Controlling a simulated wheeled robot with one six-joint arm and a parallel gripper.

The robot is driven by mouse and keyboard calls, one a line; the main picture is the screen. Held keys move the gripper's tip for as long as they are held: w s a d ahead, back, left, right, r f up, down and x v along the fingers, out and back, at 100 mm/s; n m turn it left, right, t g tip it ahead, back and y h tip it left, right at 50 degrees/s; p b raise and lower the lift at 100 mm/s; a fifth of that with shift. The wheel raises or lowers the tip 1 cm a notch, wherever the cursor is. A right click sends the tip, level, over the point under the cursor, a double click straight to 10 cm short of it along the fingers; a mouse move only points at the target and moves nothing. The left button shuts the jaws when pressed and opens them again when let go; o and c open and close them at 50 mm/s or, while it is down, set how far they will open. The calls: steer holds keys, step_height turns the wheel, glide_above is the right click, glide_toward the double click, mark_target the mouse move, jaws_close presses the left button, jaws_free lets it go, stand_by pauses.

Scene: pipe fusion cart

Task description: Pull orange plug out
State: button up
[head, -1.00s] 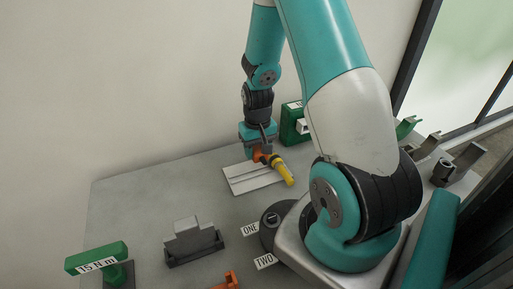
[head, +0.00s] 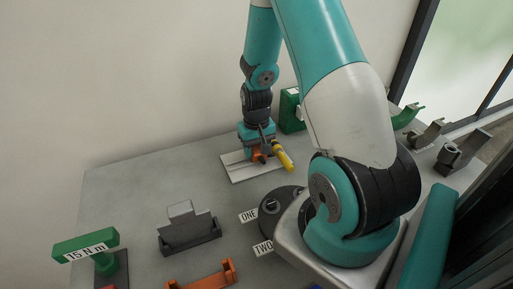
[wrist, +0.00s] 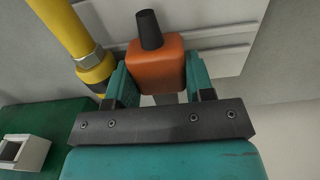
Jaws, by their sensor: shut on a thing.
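The orange plug (wrist: 157,65) is a rounded block with a black stub (wrist: 149,30) on its end. In the wrist view it sits between the two teal fingers of my gripper (wrist: 160,82), which is shut on it. In the head view the plug (head: 260,157) shows small below my gripper (head: 257,146), over the pale grooved plate (head: 238,170). A yellow cylindrical piece with a metal nut (wrist: 90,62) lies left of the plug in the wrist view; it also shows in the head view (head: 284,159). I cannot see whether the plug's underside touches anything.
A green box (wrist: 35,125) with a pale socket stands close to my gripper. Black knob (head: 271,204), grey block in its holder (head: 188,230), orange bracket (head: 205,278) and green 15 N m tool (head: 85,246) stand nearer. The table's left middle is clear.

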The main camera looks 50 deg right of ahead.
steer(key=shift+f+b, duration=0.3)
steer(key=shift+f, duration=0.1)
steer(key=o, duration=1.3)
steer(key=shift+o, duration=0.2)
steer(key=shift+r, duration=0.1)
step_height(320, 180, up, 17)
steer(key=shift+r, duration=0.15)
